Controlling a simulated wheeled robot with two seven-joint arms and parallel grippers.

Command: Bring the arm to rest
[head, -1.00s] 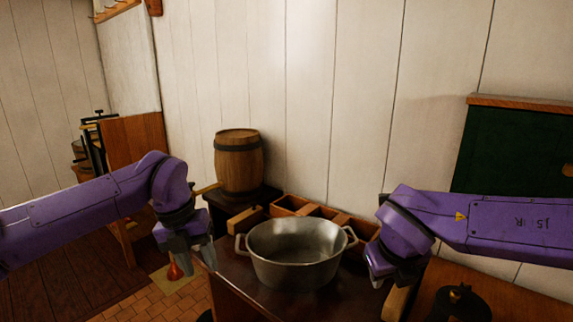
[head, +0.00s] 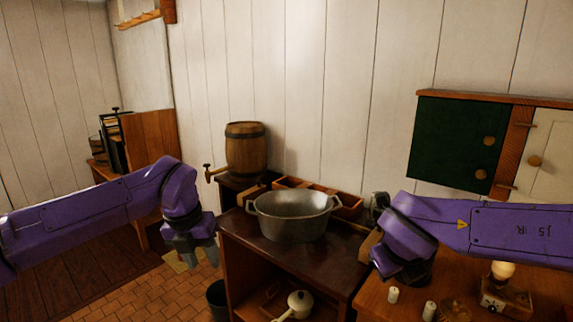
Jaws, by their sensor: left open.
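My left gripper (head: 193,252) hangs at the end of its purple arm, left of the dark wooden counter. It is open, points down, and holds nothing that I can see. My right gripper (head: 379,207) is beside the counter's right end, mostly hidden by its own purple wrist, so its jaws cannot be made out. A large grey metal pot (head: 293,218) with two handles stands upright on the counter (head: 270,252) between the two grippers. Both grippers are apart from the pot.
A wooden barrel (head: 246,150) and an open wooden box (head: 318,188) stand behind the pot. A white lidded pan (head: 299,304) is on the lower shelf. A dark bucket (head: 217,300) stands on the floor. Small items, including a candle (head: 393,295), stand on the right-hand table (head: 370,296).

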